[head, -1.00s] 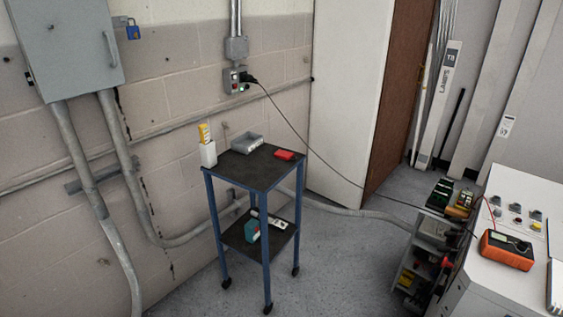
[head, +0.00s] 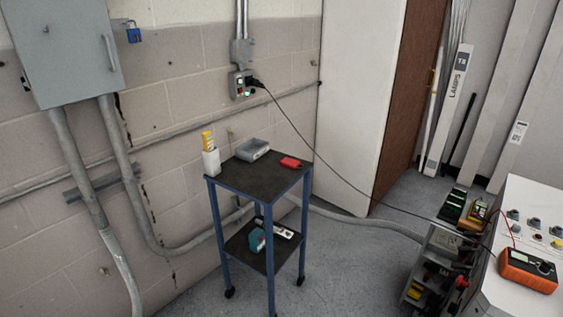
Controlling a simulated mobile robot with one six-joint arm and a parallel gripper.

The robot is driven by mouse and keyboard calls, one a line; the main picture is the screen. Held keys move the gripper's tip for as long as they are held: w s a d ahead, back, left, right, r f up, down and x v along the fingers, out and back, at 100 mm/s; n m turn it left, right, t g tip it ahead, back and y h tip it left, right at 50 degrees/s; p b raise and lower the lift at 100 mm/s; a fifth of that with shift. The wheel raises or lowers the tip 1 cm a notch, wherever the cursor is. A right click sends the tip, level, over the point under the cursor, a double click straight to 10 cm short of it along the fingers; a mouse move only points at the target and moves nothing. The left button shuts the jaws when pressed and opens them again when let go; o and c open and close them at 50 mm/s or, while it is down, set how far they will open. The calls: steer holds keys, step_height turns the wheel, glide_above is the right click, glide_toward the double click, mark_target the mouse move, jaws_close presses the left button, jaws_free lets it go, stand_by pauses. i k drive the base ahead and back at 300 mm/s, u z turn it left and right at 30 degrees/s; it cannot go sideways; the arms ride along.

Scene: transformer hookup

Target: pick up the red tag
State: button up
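A small red object (head: 290,162), which looks like the red tag, lies flat on the top shelf of a blue-legged cart (head: 258,180), near its back right edge. It is too small to make out details. A grey tray (head: 252,149) sits to its left on the same shelf. A white holder (head: 211,162) with a yellow item (head: 207,140) stands at the cart's left corner. My gripper is not in view.
The cart stands near the block wall, with a teal item (head: 257,240) on its lower shelf. A black cord (head: 330,168) hangs from the wall outlet past the cart to the right. A white bench with an orange meter (head: 528,270) is at right. Grey floor (head: 345,270) lies open between.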

mark_target(291, 163)
steer(key=u, duration=0.3)
steer(key=i, duration=1.45)
steer(key=z, duration=0.35)
